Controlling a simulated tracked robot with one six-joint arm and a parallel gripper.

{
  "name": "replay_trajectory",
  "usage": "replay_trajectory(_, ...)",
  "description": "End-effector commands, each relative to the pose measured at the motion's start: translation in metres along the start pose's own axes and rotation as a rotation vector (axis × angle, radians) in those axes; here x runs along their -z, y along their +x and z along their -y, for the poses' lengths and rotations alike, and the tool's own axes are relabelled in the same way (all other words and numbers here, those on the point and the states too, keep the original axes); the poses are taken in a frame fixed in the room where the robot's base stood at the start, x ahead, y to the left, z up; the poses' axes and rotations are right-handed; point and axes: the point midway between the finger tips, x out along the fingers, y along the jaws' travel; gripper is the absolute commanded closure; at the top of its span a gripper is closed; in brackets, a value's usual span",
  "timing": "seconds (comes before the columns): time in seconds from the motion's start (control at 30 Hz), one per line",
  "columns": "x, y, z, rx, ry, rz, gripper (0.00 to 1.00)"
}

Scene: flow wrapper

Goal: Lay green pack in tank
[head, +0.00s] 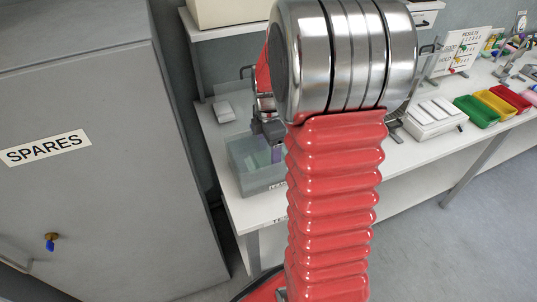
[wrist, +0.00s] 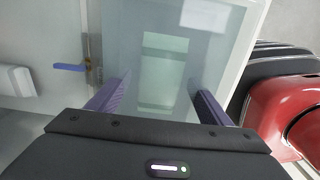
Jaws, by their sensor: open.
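The tank (head: 250,182) is a translucent grey-green open box on the white bench, left of my arm in the head view. It fills the middle of the wrist view, where its pale rim (wrist: 238,62) shows at the right. The green pack (wrist: 163,62) is a pale green rectangle within the tank's outline, between my fingers in the picture. It looks flat and below the fingertips, but its exact height is unclear. My gripper (wrist: 158,90) is open, its two purple fingers apart on either side of the pack. In the head view my arm partly hides the gripper and tank.
A white label (wrist: 205,15) shows near the tank's far end. A blue-handled valve (wrist: 70,67) stands close to the left finger. A grey SPARES cabinet (head: 90,190) stands left of the bench. Green (head: 477,110), yellow (head: 496,103) and red (head: 513,97) trays sit at the right.

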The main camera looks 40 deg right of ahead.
Motion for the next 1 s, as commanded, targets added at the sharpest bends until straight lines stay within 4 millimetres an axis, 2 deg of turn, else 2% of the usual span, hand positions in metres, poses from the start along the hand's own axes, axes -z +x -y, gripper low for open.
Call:
replay_trajectory(0.17,0.000,-0.022,-0.001,-0.003,0.000,0.001,0.27)
replay_trajectory(0.7,0.000,-0.113,-0.001,-0.002,0.000,0.001,0.27)
replay_trajectory(0.83,0.000,-0.126,0.000,-0.001,0.001,0.000,0.27)
replay_trajectory(1.0,0.000,-0.131,0.000,0.000,0.001,0.000,0.27)
